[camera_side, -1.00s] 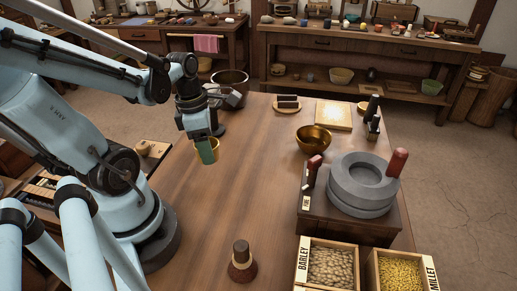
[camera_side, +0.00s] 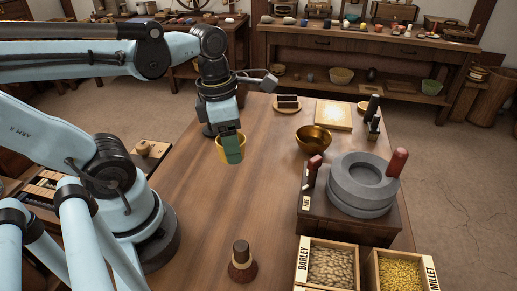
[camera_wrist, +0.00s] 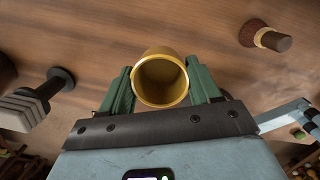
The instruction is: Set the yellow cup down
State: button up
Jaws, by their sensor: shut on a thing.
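The yellow cup (camera_side: 222,155) is held upright by my gripper (camera_side: 232,146) on the left half of the wooden table (camera_side: 200,210). One green finger covers part of the cup in the side view. In the wrist view the cup (camera_wrist: 163,80) sits between the two green fingers of my gripper (camera_wrist: 162,86), one on each side, and its open mouth faces the camera. The inside looks empty. I cannot tell for certain how far the cup's base is above the table.
A brass bowl (camera_side: 313,139) stands to the right of the cup. A grey stone quern (camera_side: 362,186) sits further right on a dark block. Barley (camera_side: 331,267) and millet (camera_side: 400,273) boxes stand at the front right. A dark-and-red wooden knob (camera_side: 242,262) stands in front. The table's middle is clear.

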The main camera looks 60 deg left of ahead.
jog(key=w+a, duration=0.2)
jog(key=w, duration=1.2)
jog(key=shift+n, duration=0.4)
jog(key=a+f, duration=0.2)
jog(key=a, duration=0.1)
jog(key=w+a+f, duration=0.1)
jog(key=a+f, duration=0.2)
jog(key=a, duration=0.1)
jog(key=w+a+f, duration=0.1)
jog(key=a+f, duration=0.1)
jog(key=a, duration=0.2)
jog(key=shift+w+f, duration=0.2)
jog(key=shift+f, duration=2.1)
jog(key=shift+f, duration=0.15)
jog(key=o, duration=1.1)
